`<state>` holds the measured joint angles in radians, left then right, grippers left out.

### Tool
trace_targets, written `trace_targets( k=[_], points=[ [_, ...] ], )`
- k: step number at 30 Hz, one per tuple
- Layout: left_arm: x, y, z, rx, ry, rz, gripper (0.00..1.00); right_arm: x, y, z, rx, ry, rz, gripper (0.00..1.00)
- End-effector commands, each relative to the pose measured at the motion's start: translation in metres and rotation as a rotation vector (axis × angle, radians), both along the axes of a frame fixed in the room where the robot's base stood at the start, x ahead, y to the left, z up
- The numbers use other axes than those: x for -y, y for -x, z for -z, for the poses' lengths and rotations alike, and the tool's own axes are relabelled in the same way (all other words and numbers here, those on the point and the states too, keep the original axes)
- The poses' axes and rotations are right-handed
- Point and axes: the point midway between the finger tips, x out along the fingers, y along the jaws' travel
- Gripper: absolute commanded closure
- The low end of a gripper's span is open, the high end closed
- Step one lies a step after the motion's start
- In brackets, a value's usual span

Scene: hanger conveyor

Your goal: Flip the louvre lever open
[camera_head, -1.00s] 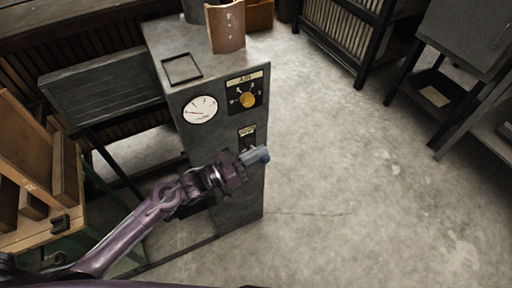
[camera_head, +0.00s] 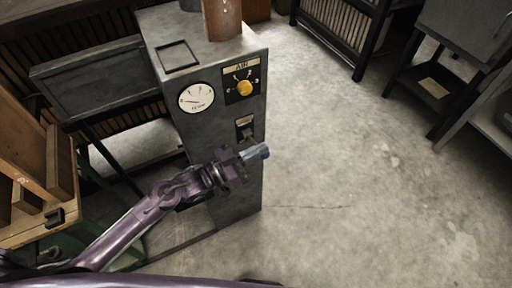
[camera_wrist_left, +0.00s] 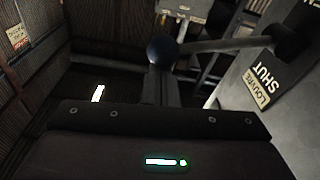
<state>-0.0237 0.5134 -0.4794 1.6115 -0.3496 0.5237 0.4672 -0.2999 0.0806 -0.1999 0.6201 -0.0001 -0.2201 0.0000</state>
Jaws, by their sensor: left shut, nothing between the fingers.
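The louvre lever (camera_head: 252,154) sticks out from the front of the grey cabinet (camera_head: 225,125), with a blue-grey knob at its end. In the left wrist view the lever (camera_wrist_left: 225,46) runs from a pivot on the cabinet at the right to a dark ball knob (camera_wrist_left: 161,48). A label (camera_wrist_left: 262,85) by the pivot reads LOUVRE SHUT. My left gripper (camera_head: 241,162) is shut and empty, close beside the lever in the head view. In the wrist view its fingers (camera_wrist_left: 161,80) point at the knob; I cannot tell if they touch it. My right gripper is out of view.
The cabinet carries a gauge (camera_head: 196,97), a yellow AIR knob (camera_head: 244,88) and a small dark slot with a label (camera_head: 245,129). A wooden crate (camera_head: 35,215) stands at the left. The floor (camera_head: 345,160) right of the cabinet is clear.

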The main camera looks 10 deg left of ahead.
Motion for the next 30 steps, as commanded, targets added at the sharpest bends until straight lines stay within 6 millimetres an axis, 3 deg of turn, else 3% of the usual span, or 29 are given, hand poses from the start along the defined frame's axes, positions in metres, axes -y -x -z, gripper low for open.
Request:
trace_targets(
  k=[8,12,18,24,30],
  points=[
    [0.007,0.011,0.034,0.205,-0.139,0.003,1.0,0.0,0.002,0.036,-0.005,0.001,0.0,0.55],
    [0.009,0.013,0.049,0.314,-0.213,0.002,1.0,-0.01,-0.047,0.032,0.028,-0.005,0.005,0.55],
    [0.01,0.014,0.066,0.447,-0.304,0.002,1.0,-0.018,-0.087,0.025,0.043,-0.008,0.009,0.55],
    [0.01,0.014,0.078,0.522,-0.353,0.001,1.0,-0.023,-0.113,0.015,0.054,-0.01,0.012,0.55],
    [0.009,0.013,0.085,0.52,-0.352,0.001,1.0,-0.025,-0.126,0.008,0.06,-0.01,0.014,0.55]
  ],
)
